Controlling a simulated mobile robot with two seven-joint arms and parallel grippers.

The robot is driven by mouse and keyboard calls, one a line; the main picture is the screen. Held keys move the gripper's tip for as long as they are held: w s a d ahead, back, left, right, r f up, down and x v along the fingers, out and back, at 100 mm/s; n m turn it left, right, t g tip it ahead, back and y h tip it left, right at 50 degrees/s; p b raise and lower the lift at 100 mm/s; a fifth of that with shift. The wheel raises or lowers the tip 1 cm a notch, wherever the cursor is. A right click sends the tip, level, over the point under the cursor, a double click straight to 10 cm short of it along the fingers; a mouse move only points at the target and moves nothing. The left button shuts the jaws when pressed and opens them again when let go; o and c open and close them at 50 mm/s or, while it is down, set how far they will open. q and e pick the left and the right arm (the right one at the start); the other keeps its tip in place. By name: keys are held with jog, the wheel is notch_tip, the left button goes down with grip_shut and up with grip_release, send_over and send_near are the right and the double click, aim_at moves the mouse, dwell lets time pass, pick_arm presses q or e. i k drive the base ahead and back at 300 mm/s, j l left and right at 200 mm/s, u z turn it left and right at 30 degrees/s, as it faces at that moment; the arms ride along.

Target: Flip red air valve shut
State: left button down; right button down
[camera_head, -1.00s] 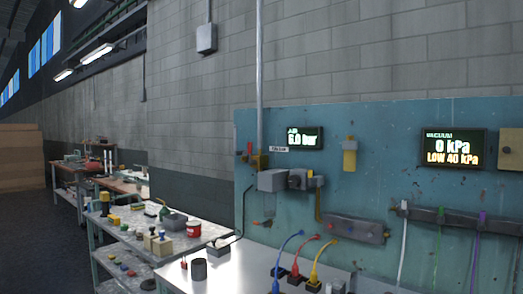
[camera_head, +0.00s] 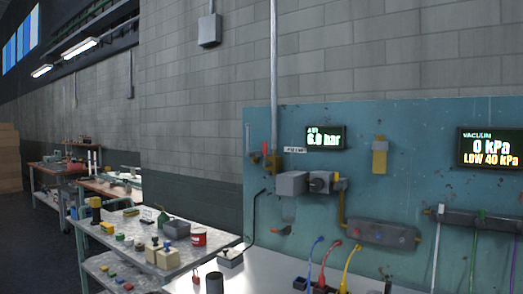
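A small valve (camera_head: 268,158) sits on the left part of the teal panel, with a thin red lever (camera_head: 264,143) standing upright above its brass-coloured body. A vertical metal pipe (camera_head: 273,60) comes down the wall to it. A white label (camera_head: 295,150) is to its right, too small to read surely. Beside it a display (camera_head: 325,138) reads AIR and about 6.0 bar. Neither of my grippers is in view.
A grey box with a round knob (camera_head: 320,182) sits below the valve. A pale bench (camera_head: 255,272) with coloured cables lies under the panel. A cluttered cart (camera_head: 130,225) stands left.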

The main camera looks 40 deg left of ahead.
aim_at(266, 165)
jog(key=j+z, duration=0.1)
jog(key=j, duration=0.25)
jog(key=k+j, duration=0.15)
jog(key=j, duration=0.2)
jog(key=j+z, duration=0.15)
jog(key=j, duration=0.2)
jog(key=k+j, duration=0.1)
jog(key=j, duration=0.3)
jog(key=k+j, duration=0.1)
jog(key=j, duration=0.3)
jog(key=k+j, duration=0.15)
jog(key=j, duration=0.25)
jog(key=k+j, duration=0.1)
jog(key=j, duration=0.35)
jog(key=k+j, duration=0.1)
jog(key=j, duration=0.3)
